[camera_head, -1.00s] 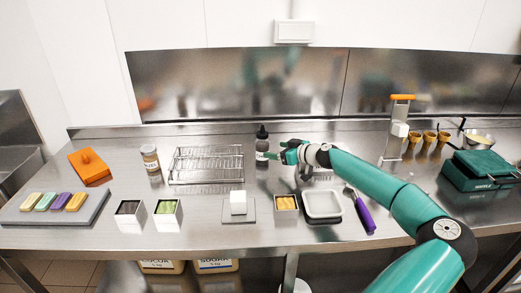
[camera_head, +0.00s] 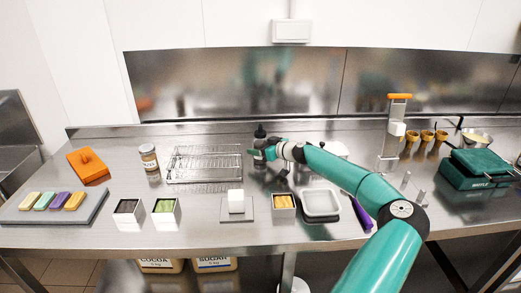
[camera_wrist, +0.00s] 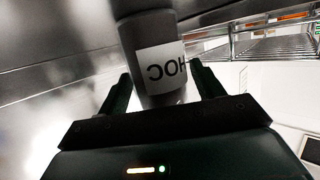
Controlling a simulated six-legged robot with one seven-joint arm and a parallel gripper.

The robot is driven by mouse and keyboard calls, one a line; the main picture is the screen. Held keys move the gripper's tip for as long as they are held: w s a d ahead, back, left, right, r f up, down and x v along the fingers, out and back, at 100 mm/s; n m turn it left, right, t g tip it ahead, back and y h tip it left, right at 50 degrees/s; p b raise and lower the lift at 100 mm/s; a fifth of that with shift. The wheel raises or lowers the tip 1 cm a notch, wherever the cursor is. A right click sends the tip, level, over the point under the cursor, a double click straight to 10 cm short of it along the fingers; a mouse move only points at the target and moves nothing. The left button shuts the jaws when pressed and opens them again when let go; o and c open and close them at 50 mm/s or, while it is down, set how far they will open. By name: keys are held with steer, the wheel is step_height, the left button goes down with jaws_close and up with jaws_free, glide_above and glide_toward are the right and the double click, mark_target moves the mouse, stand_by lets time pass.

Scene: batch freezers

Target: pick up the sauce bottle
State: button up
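The sauce bottle (camera_head: 260,132) stands upright near the back of the steel counter, right of the wire rack. Only its dark cap and neck show clearly in the head view; my gripper (camera_head: 264,153) covers much of its body. In the wrist view the grey bottle (camera_wrist: 150,35) with a white label reading "CHOC" upside down lies between the two dark fingers of my gripper (camera_wrist: 160,72). The fingers stand open on both sides of it. A gap shows at the left finger; the right finger is close, and I cannot tell if it touches.
The wire rack (camera_head: 205,164) is just left of the bottle. A labelled jar (camera_head: 149,158) stands farther left. In front are a white block (camera_head: 236,201), a small tin (camera_head: 283,201) and a white tray (camera_head: 321,203). The steel backsplash (camera_head: 230,85) rises behind.

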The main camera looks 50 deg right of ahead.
mark_target(264, 139)
steer(key=c, duration=0.8)
steer(key=shift+o, duration=0.2)
steer(key=shift+r, duration=0.15)
steer(key=shift+r, duration=0.5)
step_height(264, 139, up, 2)
steer(key=shift+w+a+r, duration=0.15)
steer(key=shift+r, duration=0.1)
steer(key=w+a+r, duration=0.6)
steer(key=a+r, duration=0.3)
steer(key=a, duration=0.3)
steer(key=shift+a+r, duration=0.15)
